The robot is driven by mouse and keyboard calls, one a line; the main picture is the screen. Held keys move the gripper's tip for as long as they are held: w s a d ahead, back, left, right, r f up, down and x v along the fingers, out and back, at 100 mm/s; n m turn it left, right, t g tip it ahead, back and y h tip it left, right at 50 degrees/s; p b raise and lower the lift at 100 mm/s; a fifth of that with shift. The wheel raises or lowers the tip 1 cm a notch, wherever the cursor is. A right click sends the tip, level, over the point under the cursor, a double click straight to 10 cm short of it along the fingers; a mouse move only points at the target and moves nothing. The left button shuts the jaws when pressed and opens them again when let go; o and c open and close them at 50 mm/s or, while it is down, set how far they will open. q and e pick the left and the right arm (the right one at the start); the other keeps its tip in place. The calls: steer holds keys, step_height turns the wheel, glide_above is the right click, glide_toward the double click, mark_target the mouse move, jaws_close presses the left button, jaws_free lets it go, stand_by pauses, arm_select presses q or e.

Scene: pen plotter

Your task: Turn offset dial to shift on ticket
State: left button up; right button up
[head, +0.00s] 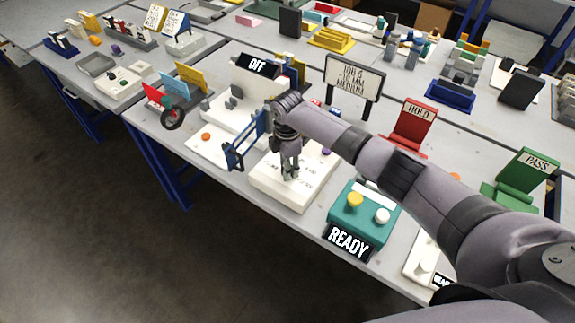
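The job ticket (352,78) is a white board in a black frame, with several lines of text that seem to read "JOB 6", "10 MM" and "MEDIUM". A cream box (314,186) with dark markings on its top lies at the near edge of the table. My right gripper (290,175) points down at the top of this box. Its fingers are close together and small, so I cannot tell whether they hold anything. Any dial beneath the fingers is hidden by them. My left gripper is out of view.
A blue frame (246,141) stands just left of the gripper, close to it. A teal box (364,216) with a READY sign (348,242) is to the right. A red HOLD stand (413,124) is behind my arm.

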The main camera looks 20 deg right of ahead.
steer(key=shift+o, duration=1.4)
step_height(320, 180, up, 12)
